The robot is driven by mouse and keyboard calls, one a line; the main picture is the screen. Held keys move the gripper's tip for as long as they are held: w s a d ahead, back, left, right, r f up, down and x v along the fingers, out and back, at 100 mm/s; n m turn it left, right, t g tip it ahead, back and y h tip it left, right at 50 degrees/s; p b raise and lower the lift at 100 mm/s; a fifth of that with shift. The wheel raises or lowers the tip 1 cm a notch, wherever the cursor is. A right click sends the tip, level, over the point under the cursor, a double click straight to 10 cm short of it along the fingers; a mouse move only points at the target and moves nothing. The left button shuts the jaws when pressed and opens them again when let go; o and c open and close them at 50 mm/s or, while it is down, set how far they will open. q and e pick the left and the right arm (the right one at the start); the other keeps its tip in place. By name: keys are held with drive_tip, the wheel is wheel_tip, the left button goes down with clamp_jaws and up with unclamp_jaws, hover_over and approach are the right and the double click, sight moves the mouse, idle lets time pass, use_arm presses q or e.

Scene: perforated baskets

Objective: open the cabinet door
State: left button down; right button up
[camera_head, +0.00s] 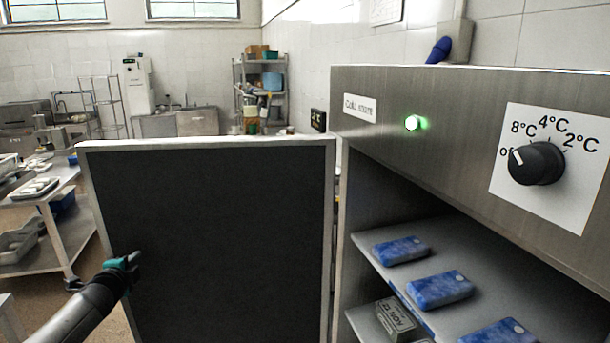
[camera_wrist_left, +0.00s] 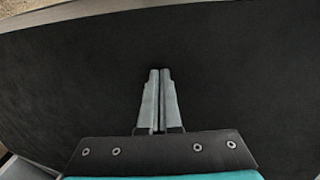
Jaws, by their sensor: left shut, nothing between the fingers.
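The cabinet door (camera_head: 215,235) stands wide open to the left of the cabinet (camera_head: 400,90), its dark inner face with a pale frame turned to me. My left gripper (camera_head: 136,257) is in front of the lower left part of this face, near the door's left edge. In the left wrist view its two fingers (camera_wrist_left: 159,73) are together and empty, pointing at the dark door panel (camera_wrist_left: 240,70). I cannot tell whether the fingertips touch the panel. My right gripper is not in view.
Inside the cabinet, several blue packs (camera_head: 440,289) lie on a shelf (camera_head: 480,265), with a box (camera_head: 395,318) below. The cabinet front has a green light (camera_head: 413,123) and a black dial (camera_head: 537,163). A table with trays (camera_head: 50,215) stands at the left.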

use_arm(q)
drive_tip(key=p+v, duration=1.2)
drive_tip(key=v, duration=0.2)
drive_tip(key=shift+s+a, duration=0.2)
drive_tip(key=shift+s, duration=0.3)
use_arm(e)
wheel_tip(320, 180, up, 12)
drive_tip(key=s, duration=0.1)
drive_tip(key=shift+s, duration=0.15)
use_arm(q)
drive_tip(key=shift+f, duration=0.1)
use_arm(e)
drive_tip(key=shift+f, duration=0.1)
